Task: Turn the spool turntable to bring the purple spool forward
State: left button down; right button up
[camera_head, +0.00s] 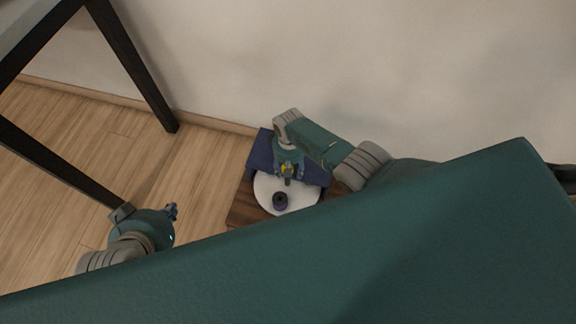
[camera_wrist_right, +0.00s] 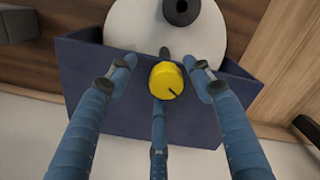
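The spool turntable is a white disc (camera_head: 268,188), also at the top of the right wrist view (camera_wrist_right: 130,25). A dark purple spool (camera_head: 280,201) stands on its near part in the head view; it looks nearly black in the wrist view (camera_wrist_right: 181,11). My right gripper (camera_head: 288,172) is over the disc's far side. Its blue fingers (camera_wrist_right: 160,78) are spread around a round yellow knob-like piece (camera_wrist_right: 167,82), with gaps at both sides. Whether the rear finger touches it is unclear. My left gripper (camera_head: 172,212) is far left of the turntable, its fingers too small to read.
A blue open bin or holder (camera_head: 262,152) stands just behind the disc; its wall lies below the fingers in the wrist view (camera_wrist_right: 95,75). A brown wooden surface (camera_head: 243,208) lies under the disc. A dark-legged table (camera_head: 135,60) is at the left. The wall is close behind.

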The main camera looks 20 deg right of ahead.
jog(key=shift+w+a+r, duration=0.15)
jog(key=shift+w, duration=0.05)
jog(key=shift+w+r, duration=0.1)
jog(key=shift+r, duration=0.3)
notch_tip(320, 180, up, 11)
dwell(0.7)
